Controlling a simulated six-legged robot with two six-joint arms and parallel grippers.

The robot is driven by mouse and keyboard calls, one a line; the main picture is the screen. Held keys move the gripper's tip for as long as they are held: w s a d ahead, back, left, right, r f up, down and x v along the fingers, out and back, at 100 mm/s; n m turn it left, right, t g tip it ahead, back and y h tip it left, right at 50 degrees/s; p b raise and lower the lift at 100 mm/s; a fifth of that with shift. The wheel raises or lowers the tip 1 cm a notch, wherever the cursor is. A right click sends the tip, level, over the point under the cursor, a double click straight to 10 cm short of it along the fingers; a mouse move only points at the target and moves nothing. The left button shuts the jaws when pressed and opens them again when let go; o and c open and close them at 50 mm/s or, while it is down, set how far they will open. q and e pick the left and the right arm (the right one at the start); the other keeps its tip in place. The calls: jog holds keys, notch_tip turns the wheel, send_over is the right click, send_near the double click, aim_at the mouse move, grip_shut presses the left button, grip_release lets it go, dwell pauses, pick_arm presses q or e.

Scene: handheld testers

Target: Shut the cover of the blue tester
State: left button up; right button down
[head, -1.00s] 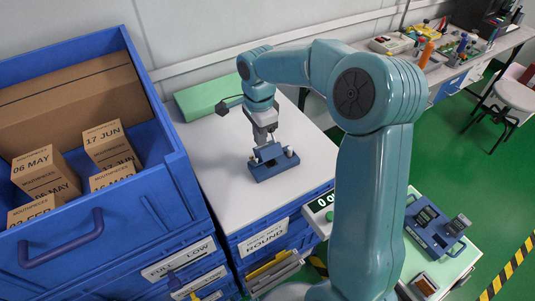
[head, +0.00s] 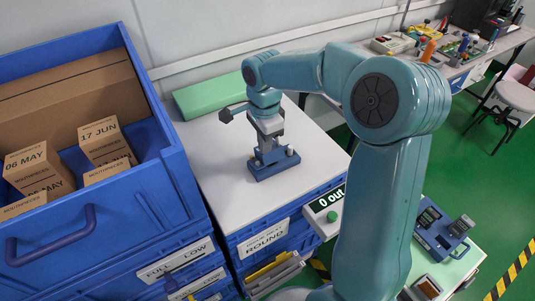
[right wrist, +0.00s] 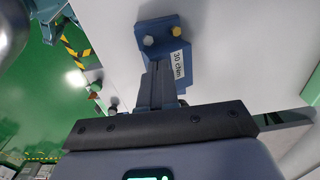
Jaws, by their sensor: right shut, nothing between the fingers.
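A small blue unit (head: 285,169) with posts on its base stands on the white bench top in the head view. My right gripper (head: 268,150) is shut and empty, pointing down at this unit; it hides much of the unit's upper part, so I cannot tell the cover's angle. The right wrist view shows the blue body (right wrist: 174,56) with a grey post, a yellow post and a white label reading "30 ohm", just beyond my gripper's fingers (right wrist: 160,85). Whether they touch is unclear. Another blue device (head: 432,236) with dark parts lies at the right. My left gripper is out of view.
A blue crate (head: 178,165) with dated cardboard boxes stands at the left. A green block (head: 215,95) lies at the back of the white bench top (head: 222,150). A display box (head: 328,208) stands in front at the right, near my arm. The bench top left of the unit is clear.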

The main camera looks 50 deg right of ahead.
jog(key=shift+s+a+f+b, duration=0.15)
jog(key=shift+s+f+b, duration=0.35)
jog(key=shift+b, duration=0.2)
jog(key=shift+r, duration=0.15)
notch_tip(320, 180, up, 8)
jog(key=p, duration=0.6)
jog(key=shift+p, duration=0.35)
